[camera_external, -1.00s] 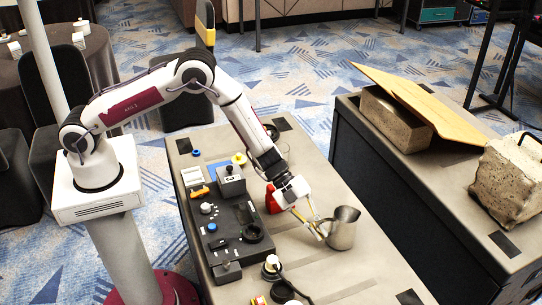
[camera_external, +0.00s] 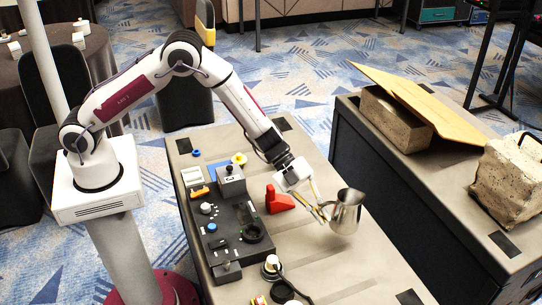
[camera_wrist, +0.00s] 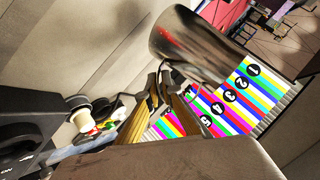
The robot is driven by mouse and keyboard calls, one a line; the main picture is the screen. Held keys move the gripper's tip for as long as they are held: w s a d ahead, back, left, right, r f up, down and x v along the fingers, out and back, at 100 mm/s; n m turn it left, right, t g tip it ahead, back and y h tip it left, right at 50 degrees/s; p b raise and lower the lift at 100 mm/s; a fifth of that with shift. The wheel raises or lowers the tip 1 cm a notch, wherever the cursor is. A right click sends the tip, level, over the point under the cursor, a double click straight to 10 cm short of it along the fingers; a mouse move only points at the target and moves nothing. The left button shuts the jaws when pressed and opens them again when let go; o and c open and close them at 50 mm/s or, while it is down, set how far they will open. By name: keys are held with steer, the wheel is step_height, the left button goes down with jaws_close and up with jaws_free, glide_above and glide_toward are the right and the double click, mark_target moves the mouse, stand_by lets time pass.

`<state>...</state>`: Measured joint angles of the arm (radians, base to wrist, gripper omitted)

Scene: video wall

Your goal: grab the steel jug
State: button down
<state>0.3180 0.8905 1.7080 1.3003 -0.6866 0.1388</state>
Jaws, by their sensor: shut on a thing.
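The steel jug (camera_external: 347,212) is a shiny metal pitcher near the right edge of the table. It is held above the tabletop, roughly upright in the outside view. My gripper (camera_external: 322,211) is on its left side, with its fingers shut on the jug, apparently at the handle. In the wrist view the jug (camera_wrist: 200,45) fills the top middle, and my gripper's yellowish fingers (camera_wrist: 160,95) meet beside it. The exact contact point is partly hidden there.
A black control panel (camera_external: 232,228) with knobs stands left of the jug. A white-topped knob (camera_external: 271,267) is in front. A second table at right bears stone blocks (camera_external: 395,120) and a board (camera_external: 425,105).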

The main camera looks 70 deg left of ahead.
steer(key=shift+r, duration=1.05)
steer(key=shift+r, duration=0.15)
